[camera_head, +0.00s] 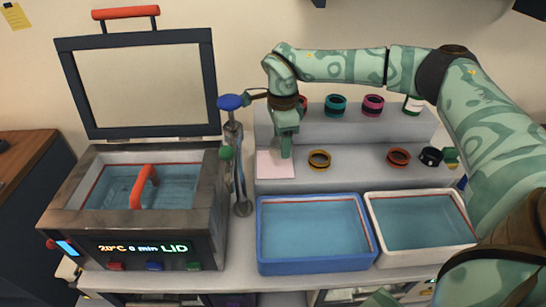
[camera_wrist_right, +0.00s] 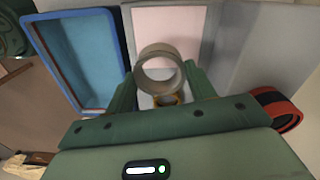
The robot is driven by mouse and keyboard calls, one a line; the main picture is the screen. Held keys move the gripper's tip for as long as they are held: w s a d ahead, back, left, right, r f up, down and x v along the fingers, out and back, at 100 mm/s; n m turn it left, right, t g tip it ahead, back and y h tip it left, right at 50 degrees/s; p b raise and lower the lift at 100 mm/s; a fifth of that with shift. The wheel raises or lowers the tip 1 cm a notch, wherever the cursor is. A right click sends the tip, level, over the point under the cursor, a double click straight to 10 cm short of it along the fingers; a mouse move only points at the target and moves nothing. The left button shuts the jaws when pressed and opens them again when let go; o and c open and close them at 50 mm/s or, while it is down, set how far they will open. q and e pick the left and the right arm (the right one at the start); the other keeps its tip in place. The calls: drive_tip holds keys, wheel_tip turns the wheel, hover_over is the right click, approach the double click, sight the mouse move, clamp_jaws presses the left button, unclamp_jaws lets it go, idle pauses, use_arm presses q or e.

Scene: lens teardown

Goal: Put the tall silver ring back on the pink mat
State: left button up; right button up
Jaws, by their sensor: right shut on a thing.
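My right gripper (camera_head: 286,152) points down over the shelf at the right edge of the pink mat (camera_head: 270,170). In the right wrist view the gripper (camera_wrist_right: 160,85) is shut on a tall silver ring (camera_wrist_right: 160,55), with one finger on each side. The pink mat also shows in the wrist view (camera_wrist_right: 180,25), beyond the ring. I cannot tell whether the ring touches the mat. In the head view I cannot make out the ring at the gripper. My left gripper is not in view.
A gold ring (camera_head: 319,159) stands right of the mat, with a red-brown ring (camera_head: 398,157) and a black ring (camera_head: 431,156) further right. Teal (camera_head: 336,105) and magenta (camera_head: 373,105) rings stand on the upper step. A blue basin (camera_head: 262,268) and white basin (camera_head: 470,240) stand in front.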

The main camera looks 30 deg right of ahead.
drive_tip(key=shift+w+a+f+b, duration=0.1)
drive_tip(key=shift+w+f+b, duration=0.1)
drive_tip(key=shift+w+f, duration=0.35)
drive_tip(key=shift+w+a+f+b, duration=0.15)
drive_tip(key=shift+w+f, duration=0.15)
drive_tip(key=shift+f, duration=0.3)
wheel_tip(320, 180, down, 4)
drive_tip(key=shift+w+r+b, duration=0.15)
drive_tip(key=shift+r+b, duration=0.1)
drive_tip(key=shift+b, duration=0.45)
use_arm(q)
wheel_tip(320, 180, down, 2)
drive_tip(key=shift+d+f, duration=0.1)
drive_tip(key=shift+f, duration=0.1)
use_arm(e)
drive_tip(key=shift+r, duration=0.1)
drive_tip(key=o, duration=1)
use_arm(q)
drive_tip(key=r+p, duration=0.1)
drive_tip(key=p, duration=0.1)
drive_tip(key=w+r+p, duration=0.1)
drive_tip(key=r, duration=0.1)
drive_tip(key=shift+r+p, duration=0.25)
drive_tip(key=shift+p, duration=0.1)
use_arm(e)
wheel_tip(320, 180, up, 12)
drive_tip(key=shift+r, duration=0.1)
